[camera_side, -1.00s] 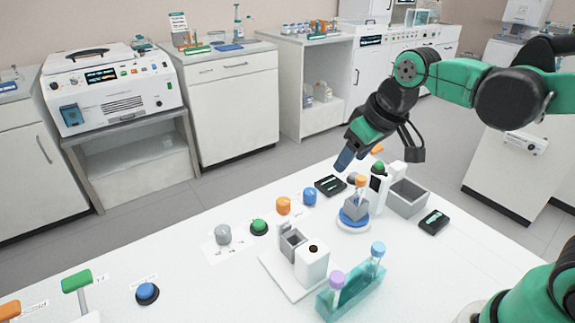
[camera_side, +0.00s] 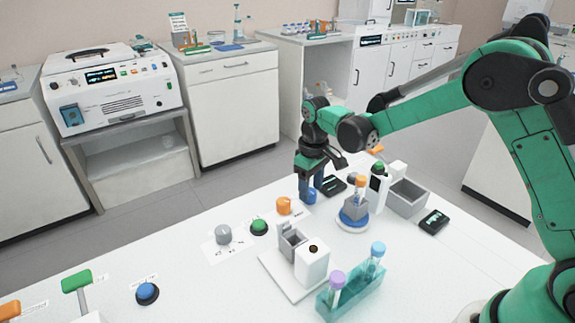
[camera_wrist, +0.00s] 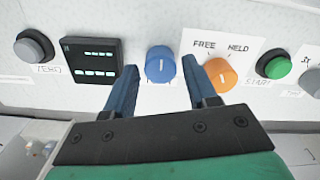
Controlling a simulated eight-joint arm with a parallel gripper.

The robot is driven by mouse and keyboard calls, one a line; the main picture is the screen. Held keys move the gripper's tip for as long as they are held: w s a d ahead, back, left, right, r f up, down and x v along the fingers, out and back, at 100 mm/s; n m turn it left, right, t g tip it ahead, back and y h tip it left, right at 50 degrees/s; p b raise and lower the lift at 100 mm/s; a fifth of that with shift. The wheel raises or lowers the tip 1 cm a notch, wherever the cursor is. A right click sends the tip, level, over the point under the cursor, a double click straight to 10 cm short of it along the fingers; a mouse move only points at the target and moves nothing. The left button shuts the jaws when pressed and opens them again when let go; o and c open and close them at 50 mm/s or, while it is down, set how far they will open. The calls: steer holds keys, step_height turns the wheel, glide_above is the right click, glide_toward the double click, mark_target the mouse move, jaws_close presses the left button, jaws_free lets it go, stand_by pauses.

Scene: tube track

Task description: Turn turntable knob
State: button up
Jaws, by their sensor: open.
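A blue knob (camera_wrist: 160,64) with a white pointer mark stands on the white bench. It also shows in the side view (camera_side: 311,197), partly hidden by a finger. My gripper (camera_wrist: 159,72) is open, pointing down, with one blue finger on each side of this knob. I cannot tell whether the fingers touch it. Any label of the knob is mostly hidden by my gripper. The turntable (camera_side: 353,226) is a round white and blue disc to the right, carrying a grey holder with an orange-capped tube (camera_side: 360,187).
Close by are an orange knob (camera_wrist: 222,77) by the words FREE and HELD, a dark display (camera_wrist: 92,59), a grey button (camera_wrist: 34,46) and a green button (camera_wrist: 275,65). A teal rack (camera_side: 350,292) with two capped tubes stands at the bench's front.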

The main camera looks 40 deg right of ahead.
steer(key=shift+f, duration=0.8)
jaws_close()
steer(key=shift+m, duration=0.3)
steer(key=m, duration=0.3)
steer(key=shift+m, duration=0.3)
steer(key=shift+a+m, duration=0.1)
steer(key=shift+m, duration=2.1)
